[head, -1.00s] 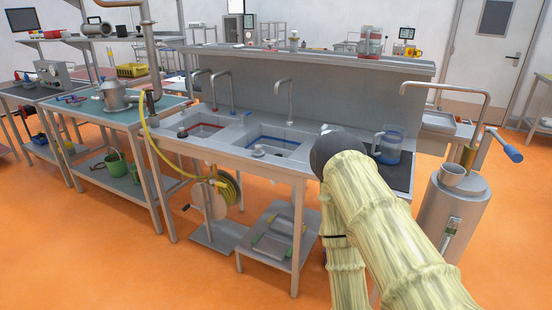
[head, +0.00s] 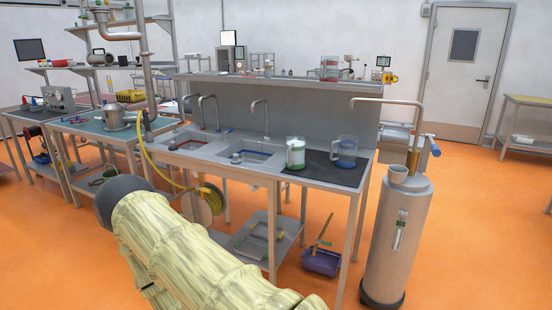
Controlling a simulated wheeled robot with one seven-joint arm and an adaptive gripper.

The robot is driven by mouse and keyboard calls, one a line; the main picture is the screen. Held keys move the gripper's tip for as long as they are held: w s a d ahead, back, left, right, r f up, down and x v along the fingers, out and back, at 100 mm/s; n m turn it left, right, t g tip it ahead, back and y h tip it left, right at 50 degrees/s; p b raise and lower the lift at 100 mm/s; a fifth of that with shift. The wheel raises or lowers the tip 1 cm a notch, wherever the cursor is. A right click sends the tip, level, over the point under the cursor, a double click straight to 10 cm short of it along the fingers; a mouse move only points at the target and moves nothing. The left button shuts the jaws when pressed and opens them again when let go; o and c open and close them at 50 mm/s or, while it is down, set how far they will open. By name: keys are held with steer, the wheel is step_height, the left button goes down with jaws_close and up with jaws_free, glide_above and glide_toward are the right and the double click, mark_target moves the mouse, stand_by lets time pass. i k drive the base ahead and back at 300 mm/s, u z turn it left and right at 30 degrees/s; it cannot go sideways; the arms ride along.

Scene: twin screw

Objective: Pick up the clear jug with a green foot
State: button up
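The clear jug with a green foot (head: 296,152) stands upright on the dark mat (head: 322,172) at the right end of the sink bench. Its body looks pale and its green foot shows at the bottom. A clear jug with a blue foot (head: 345,152) stands just to its right on the same mat, a small gap apart. My arm, in a pale yellow sleeve with a dark rounded end, crosses the lower left, well left of and in front of the jugs. My gripper itself does not show.
Two sinks (head: 252,155) with tall taps lie left of the jugs. A purple bin (head: 322,262) sits underneath. Orange floor is clear at the right.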

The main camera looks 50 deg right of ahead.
mark_target(296, 146)
steer(key=z, duration=0.1)
steer(key=i, duration=1.15)
steer(key=z, duration=0.9)
steer(key=i, duration=0.85)
steer(key=z, duration=1.05)
